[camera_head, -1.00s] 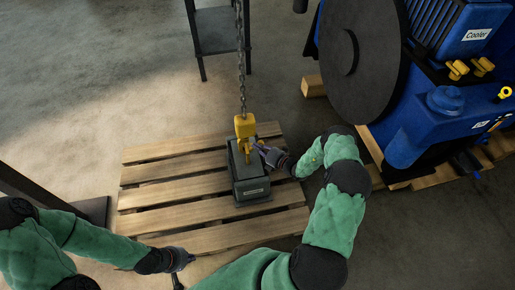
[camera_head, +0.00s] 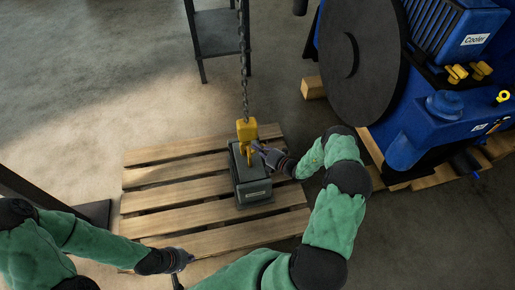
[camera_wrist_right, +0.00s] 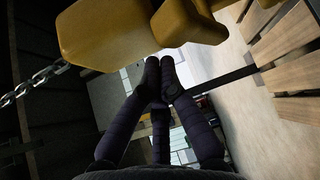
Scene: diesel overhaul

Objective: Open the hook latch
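A yellow crane hook (camera_head: 246,131) hangs on a chain above a dark grey block on the pallet. In the right wrist view its yellow body (camera_wrist_right: 115,35) fills the top, close beyond my fingertips. My right gripper (camera_head: 258,147) is at the hook's right side in the head view. In the right wrist view its fingertips (camera_wrist_right: 160,63) meet with nothing visible between them, just below the yellow body; I cannot tell whether they touch it. The latch cannot be made out separately. My left gripper (camera_head: 188,258) is low over the pallet's front edge, away from the hook; its opening is unclear.
The dark block (camera_head: 252,190) stands on a wooden pallet (camera_head: 160,218). The chain (camera_head: 242,60) rises above the hook. A blue engine (camera_head: 430,125) with a large black disc stands at the right. A dark stand (camera_head: 218,32) is behind; open floor lies left.

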